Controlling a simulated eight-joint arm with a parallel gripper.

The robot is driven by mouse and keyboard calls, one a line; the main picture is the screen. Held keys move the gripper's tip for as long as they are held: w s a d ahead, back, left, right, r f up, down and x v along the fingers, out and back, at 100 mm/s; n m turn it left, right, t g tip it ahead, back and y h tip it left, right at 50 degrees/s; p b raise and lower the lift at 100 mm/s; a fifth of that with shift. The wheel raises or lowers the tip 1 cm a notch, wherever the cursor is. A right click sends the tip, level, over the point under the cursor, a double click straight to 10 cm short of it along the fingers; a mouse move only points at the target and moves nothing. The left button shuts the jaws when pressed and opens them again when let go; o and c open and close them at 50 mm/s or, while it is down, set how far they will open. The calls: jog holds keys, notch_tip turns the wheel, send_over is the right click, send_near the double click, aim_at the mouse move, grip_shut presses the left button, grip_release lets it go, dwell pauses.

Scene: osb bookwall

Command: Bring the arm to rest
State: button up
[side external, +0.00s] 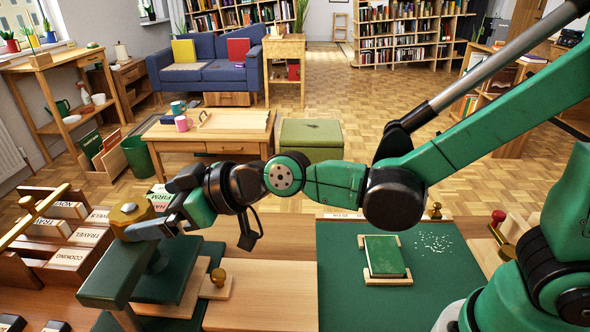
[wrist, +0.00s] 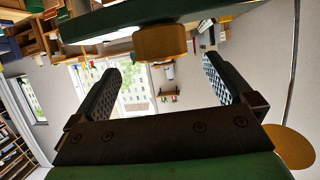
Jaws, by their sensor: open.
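My gripper (side external: 152,207) is at the left of the side view, at the end of my green arm, beside the brass knob (side external: 130,212) on a dark green press-like device (side external: 118,273). In the wrist view my gripper (wrist: 160,66) has its two black fingers wide apart with nothing between them. A brass-coloured block (wrist: 161,43) shows beyond the fingertips, under a dark green bar (wrist: 150,17). I cannot tell whether a finger touches the knob.
Wooden racks of labelled blocks (side external: 68,257) stand close at the left. A green book (side external: 384,255) lies in a wooden holder on the green mat (side external: 345,300). A small wooden knob piece (side external: 217,280) stands near the press. The bare board (side external: 262,295) between is clear.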

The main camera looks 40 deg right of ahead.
jog(key=s+d+f+m+g+h, duration=0.1)
jog(key=s+d+m+g+h, duration=0.1)
jog(key=d, duration=0.9)
jog(key=s+d+f+m+g+h, duration=0.1)
jog(key=s+d+m+h, duration=0.4)
jog(key=s+d, duration=0.3)
jog(key=d+h, duration=0.1)
jog(key=d, duration=0.2)
jog(key=shift+d+f+m+g, duration=0.25)
jog(key=shift+m+g, duration=0.05)
jog(key=shift+g, duration=0.1)
